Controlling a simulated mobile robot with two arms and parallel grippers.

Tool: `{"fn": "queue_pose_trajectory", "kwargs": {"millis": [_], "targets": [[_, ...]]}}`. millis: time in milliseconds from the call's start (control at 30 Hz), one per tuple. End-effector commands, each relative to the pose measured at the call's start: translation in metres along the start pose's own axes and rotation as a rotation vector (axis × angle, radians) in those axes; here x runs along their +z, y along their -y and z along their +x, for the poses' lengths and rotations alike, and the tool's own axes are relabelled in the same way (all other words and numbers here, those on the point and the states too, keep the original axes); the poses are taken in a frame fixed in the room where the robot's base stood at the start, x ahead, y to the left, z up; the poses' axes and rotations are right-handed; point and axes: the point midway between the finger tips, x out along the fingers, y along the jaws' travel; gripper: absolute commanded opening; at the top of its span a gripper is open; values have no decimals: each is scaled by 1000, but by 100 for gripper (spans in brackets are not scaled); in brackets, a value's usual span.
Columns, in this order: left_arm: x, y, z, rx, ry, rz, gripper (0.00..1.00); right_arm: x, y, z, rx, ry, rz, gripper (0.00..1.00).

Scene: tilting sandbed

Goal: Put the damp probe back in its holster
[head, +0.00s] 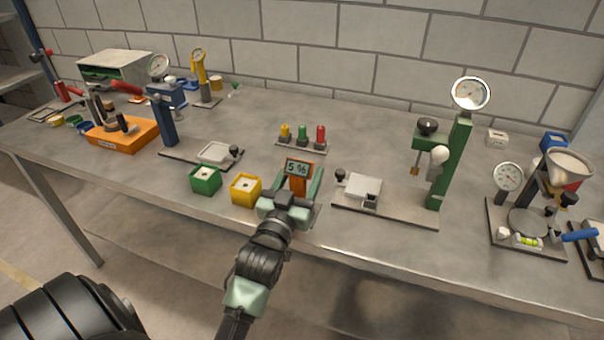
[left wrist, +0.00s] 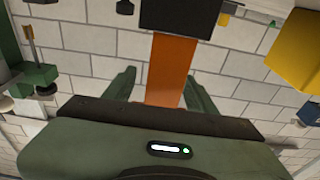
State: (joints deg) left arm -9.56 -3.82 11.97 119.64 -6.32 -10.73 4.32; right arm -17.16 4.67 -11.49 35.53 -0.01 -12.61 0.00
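The damp probe (head: 298,169), orange with a dark display reading "5 %", is upright near the table's front edge. My left gripper (head: 298,180) is around it with the fingers apart. In the left wrist view, the probe's orange body (left wrist: 171,70) is between the two fingers (left wrist: 160,92), with gaps showing on both sides. Its dark display end is at the top of that view. The probe's lower end and whatever it stands in are hidden behind my gripper, so I cannot make out the holster. My right gripper is not in view.
A green gauge stand (head: 451,165) on a plate is to the right. Yellow, green and red pegs (head: 302,135) stand behind.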

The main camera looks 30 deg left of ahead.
Motion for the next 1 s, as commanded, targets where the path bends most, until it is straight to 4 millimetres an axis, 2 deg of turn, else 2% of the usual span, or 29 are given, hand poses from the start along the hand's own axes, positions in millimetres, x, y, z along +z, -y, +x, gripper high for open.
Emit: {"fn": "queue_pose_trajectory", "kwargs": {"millis": [267,700,1000], "targets": [[1,0,-3,0,1,0,56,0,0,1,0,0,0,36],[2,0,-68,0,1,0,56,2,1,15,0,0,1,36],[0,0,-78,0,0,0,56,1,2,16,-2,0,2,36]]}}
